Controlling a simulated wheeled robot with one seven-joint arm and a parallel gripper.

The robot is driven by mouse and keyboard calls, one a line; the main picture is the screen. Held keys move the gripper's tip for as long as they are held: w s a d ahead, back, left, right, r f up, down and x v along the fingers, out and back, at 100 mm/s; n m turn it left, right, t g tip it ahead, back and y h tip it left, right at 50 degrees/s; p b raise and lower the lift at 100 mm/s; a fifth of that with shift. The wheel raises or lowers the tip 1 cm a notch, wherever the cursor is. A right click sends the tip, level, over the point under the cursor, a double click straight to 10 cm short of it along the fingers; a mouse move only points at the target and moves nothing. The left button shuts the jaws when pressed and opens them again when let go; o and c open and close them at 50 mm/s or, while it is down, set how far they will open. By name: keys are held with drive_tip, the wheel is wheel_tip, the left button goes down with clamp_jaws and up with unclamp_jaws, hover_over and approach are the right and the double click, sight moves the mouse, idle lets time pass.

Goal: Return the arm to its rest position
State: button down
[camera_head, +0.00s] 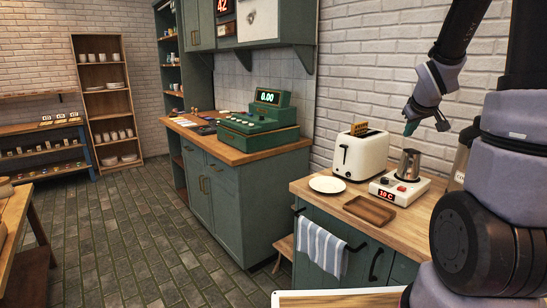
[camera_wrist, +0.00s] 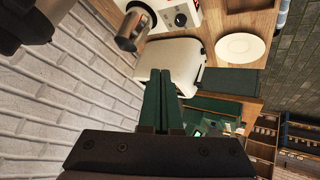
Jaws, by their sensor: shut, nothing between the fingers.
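My gripper (camera_head: 411,128) hangs in the air above the right counter, near the brick wall, with its tip above the toaster and metal jug area. In the wrist view its two green fingers (camera_wrist: 161,82) lie together, shut and empty. My arm comes down from the top right of the head view. The gripper appears apart from everything around it.
Below stand a white toaster (camera_head: 358,158), a metal jug (camera_head: 409,164) on a white heater (camera_head: 401,189), a white plate (camera_head: 327,184) and a wooden tray (camera_head: 369,209). A green cash register (camera_head: 259,120) stands on the farther counter. The tiled floor (camera_head: 150,235) is clear.

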drive_tip(key=s+a+r+m+y, duration=0.1)
drive_tip(key=s+a+r+m, duration=0.1)
drive_tip(key=s+a+r, duration=0.2)
drive_tip(key=s+a+r+m+g+y, duration=0.1)
drive_tip(key=s+a+r+m+y, duration=0.1)
drive_tip(key=s+a+r, duration=0.2)
drive_tip(key=s+a+r+m+y, duration=0.1)
drive_tip(key=s+a+r, duration=0.3)
drive_tip(key=s+a, duration=0.5)
drive_tip(key=s+m, duration=0.1)
drive_tip(key=s, duration=0.6)
drive_tip(key=shift+a+y, duration=0.3)
drive_tip(key=shift+a, duration=0.05)
idle(5.2)
